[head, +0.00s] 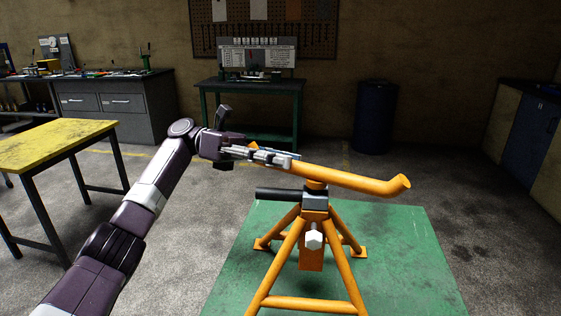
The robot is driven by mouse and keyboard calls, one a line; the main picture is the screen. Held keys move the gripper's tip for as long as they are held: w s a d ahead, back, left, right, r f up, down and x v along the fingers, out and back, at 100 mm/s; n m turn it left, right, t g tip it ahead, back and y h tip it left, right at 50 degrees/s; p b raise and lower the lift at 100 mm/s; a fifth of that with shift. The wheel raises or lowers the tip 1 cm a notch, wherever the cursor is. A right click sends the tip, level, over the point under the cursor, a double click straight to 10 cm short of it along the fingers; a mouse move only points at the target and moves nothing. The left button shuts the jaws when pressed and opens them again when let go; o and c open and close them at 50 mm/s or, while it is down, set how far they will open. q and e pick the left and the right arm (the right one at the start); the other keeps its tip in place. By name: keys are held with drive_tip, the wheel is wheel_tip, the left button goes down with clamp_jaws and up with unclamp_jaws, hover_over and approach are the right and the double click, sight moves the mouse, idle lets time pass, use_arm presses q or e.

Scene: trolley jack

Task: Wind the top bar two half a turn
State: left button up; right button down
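An orange trolley jack (309,231) stands upright on a green mat in the head view. Its orange top bar (340,178) lies across the head of the stand, its bent right end pointing up. My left gripper (285,159) is at the bar's left end, its fingers along the bar there. The fingers and wrist cover much of that end, so I cannot tell whether they are closed on it. A black handle (277,193) sticks out to the left below the bar. My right gripper is not in view.
The green mat (420,270) has bare room around the jack's legs. A yellow table (55,142) stands at the left. A grey drawer bench (115,105), a green workbench (250,88) and a blue drum (374,115) stand at the back. A blue cabinet (530,140) is at the right.

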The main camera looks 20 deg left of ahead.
use_arm(q)
drive_tip(key=shift+o, duration=1.3)
drive_tip(key=shift+d+f, duration=0.1)
wheel_tip(320, 180, up, 10)
